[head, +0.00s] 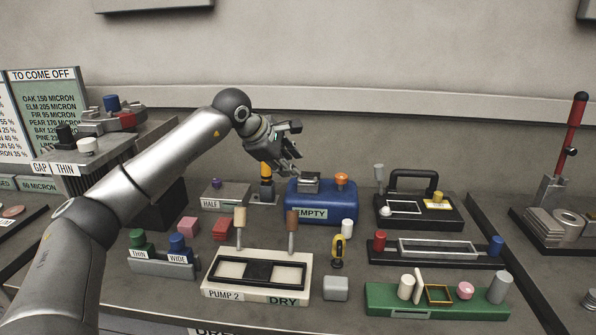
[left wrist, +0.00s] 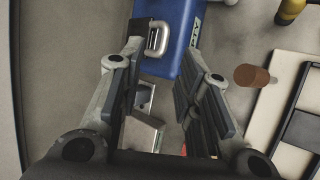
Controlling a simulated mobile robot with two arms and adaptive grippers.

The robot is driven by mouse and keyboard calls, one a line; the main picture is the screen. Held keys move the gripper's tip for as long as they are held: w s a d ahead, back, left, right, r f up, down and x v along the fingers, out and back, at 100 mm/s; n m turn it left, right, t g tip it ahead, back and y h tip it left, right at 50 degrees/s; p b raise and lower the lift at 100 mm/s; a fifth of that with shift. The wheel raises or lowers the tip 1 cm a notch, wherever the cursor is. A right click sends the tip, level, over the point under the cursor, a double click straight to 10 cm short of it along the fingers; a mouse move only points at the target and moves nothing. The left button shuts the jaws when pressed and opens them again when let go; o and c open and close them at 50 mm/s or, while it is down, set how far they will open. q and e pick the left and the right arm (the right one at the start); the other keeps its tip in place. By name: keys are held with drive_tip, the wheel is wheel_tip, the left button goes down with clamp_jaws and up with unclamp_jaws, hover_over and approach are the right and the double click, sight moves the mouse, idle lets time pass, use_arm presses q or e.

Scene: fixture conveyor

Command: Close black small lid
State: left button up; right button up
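A blue box (head: 335,206) labelled EMPTY stands at the back middle of the table. On its top left sits a small dark, metal-edged piece (head: 309,183), which may be the black small lid; I cannot tell whether it is open or closed. In the left wrist view the blue box (left wrist: 178,38) lies ahead of the fingers, with a silver frame-like fitting (left wrist: 157,38) at its near edge. My left gripper (head: 291,150) is open and empty, just left of and above the box. Its fingers also show spread in the left wrist view (left wrist: 166,75). My right gripper is not in view.
An orange knob (head: 341,179) stands on the box's right side. A yellow-and-black post (head: 266,182) is close to the left. A black-handled case (head: 446,217) stands to the right.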

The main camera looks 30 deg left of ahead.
use_arm(q)
drive_tip(key=shift+v, duration=2.05)
